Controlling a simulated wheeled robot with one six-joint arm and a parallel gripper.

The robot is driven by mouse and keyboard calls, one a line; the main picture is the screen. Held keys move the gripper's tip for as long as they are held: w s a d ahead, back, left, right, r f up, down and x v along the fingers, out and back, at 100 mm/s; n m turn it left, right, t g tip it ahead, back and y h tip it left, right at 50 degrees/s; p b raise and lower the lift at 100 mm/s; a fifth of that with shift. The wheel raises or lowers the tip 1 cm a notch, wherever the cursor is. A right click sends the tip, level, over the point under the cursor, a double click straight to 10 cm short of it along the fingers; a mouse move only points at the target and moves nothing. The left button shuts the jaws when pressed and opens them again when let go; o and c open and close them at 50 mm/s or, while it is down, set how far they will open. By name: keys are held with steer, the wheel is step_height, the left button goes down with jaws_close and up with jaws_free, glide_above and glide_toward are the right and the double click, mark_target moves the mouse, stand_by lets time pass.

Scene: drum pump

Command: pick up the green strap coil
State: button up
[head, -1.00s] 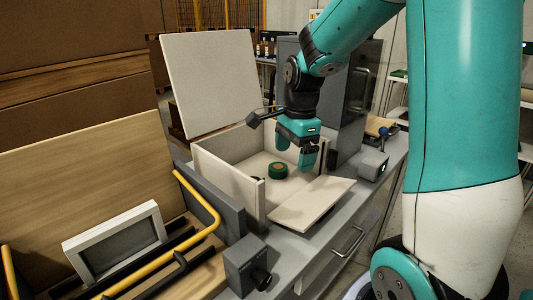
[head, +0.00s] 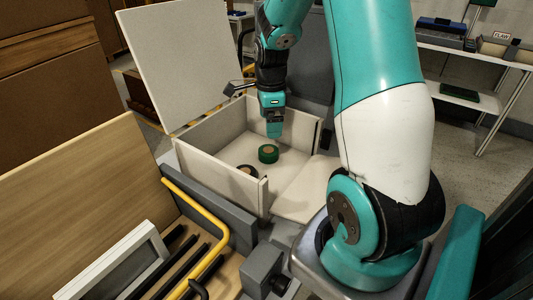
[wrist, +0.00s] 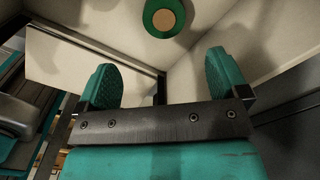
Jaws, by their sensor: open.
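The green strap coil (head: 268,154), a short roll with a tan centre, lies on the floor of the open white box (head: 213,126). In the wrist view the coil (wrist: 151,26) shows at the top edge, partly cut off, beyond the fingertips and roughly between them. My gripper (head: 274,133) hangs inside the box, just above and behind the coil in the head view. In the wrist view my gripper (wrist: 163,70) has its two teal fingers wide apart with nothing between them. The coil is apart from the fingers.
A dark coil (head: 247,171) lies nearer the box's front left corner, partly hidden by the wall. The box's lid (head: 185,60) stands raised at the back left. A pale panel (head: 308,190) lies folded down at its front right. A yellow rail (head: 213,215) runs at the front left.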

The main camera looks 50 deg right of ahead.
glide_above(268, 150)
steer(key=f, duration=0.3)
steer(key=s+f, duration=0.1)
steer(key=f, duration=0.1)
steer(key=shift+f, duration=0.3)
steer(key=shift+w+f, duration=0.25)
steer(key=shift+f, duration=1.1)
steer(key=shift+w+f, duration=0.2)
steer(key=shift+f, duration=1.1)
steer(key=c, duration=1)
